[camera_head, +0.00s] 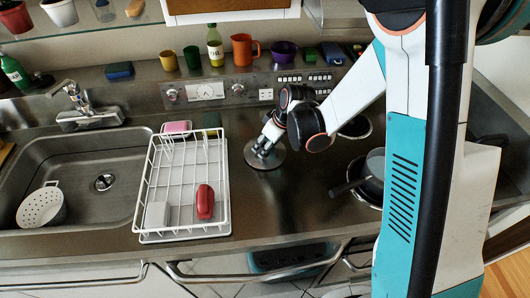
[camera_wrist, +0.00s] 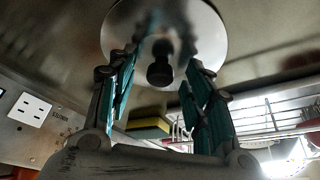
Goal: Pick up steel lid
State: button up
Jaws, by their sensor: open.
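The steel lid (camera_head: 265,156) is a round shiny disc lying on the steel counter, between the white dish rack and the coil hob. In the wrist view the lid (camera_wrist: 212,32) shows close up with a dark round knob (camera_wrist: 160,72) at its middle. My gripper (camera_head: 262,150) is just over the lid, reaching down from the upper right and partly hiding it. In the wrist view my gripper (camera_wrist: 158,80) has its two teal-padded fingers apart, one on each side of the knob. No contact with the knob can be made out.
The white wire rack (camera_head: 186,236) stands left of the lid, holding a red item (camera_head: 205,202) and a pale block (camera_head: 157,215). A pan (camera_head: 372,172) sits on the hob at right. The control panel (camera_head: 230,90) runs behind. The counter in front of the lid is clear.

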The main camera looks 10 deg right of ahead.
jog(key=shift+c, duration=0.5)
grip_shut()
jog(key=shift+r, duration=0.1)
